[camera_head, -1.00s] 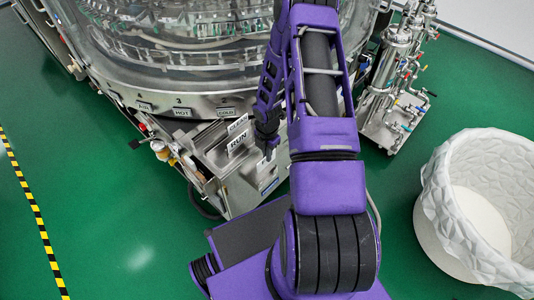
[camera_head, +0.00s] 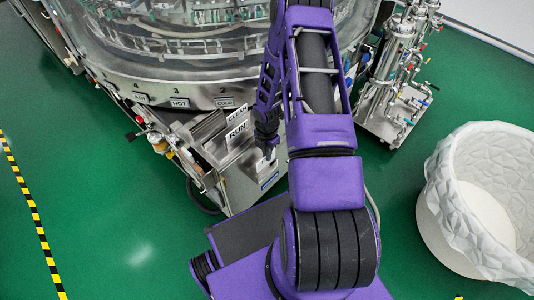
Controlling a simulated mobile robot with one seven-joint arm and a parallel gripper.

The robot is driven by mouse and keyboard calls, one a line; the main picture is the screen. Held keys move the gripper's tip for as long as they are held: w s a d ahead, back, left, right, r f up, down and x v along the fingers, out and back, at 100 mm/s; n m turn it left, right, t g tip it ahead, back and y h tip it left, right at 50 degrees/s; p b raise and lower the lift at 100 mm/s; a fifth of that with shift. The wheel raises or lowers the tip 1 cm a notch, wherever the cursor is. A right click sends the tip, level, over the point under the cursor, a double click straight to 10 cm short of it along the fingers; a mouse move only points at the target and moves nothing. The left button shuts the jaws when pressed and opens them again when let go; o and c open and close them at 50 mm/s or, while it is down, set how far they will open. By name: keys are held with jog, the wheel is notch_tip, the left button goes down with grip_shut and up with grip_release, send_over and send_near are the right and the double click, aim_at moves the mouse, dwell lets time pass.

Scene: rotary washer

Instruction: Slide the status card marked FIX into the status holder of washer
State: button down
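The washer (camera_head: 190,75) is a large round steel machine with a clear upper housing at the top of the view. A white card marked RUN (camera_head: 236,132) stands upright in a metal rack (camera_head: 207,140) on its front. Another white card (camera_head: 237,108) stands behind it, its lettering too small to read surely. I cannot make out a card marked FIX. My gripper (camera_head: 268,150) points down just right of the RUN card, beside the steel box front. A small pale patch shows at its tips; whether it is holding anything is unclear. A blue-and-white label (camera_head: 269,181) is below it.
A filter stand (camera_head: 395,95) and a lined white bin (camera_head: 480,200) stand right. Green floor is open at left.

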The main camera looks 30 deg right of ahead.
aim_at(267, 164)
jog(key=shift+f+b, duration=1.05)
jog(key=shift+f, duration=0.25)
dwell(1.5)
jog(key=shift+f, duration=0.7)
dwell(0.5)
jog(key=c, duration=1)
grip_release()
jog(key=shift+o, duration=0.2)
jog(key=o, duration=0.4)
jog(key=shift+r, duration=0.1)
jog(key=shift+r+p, duration=2.9)
jog(key=shift+r, duration=1.05)
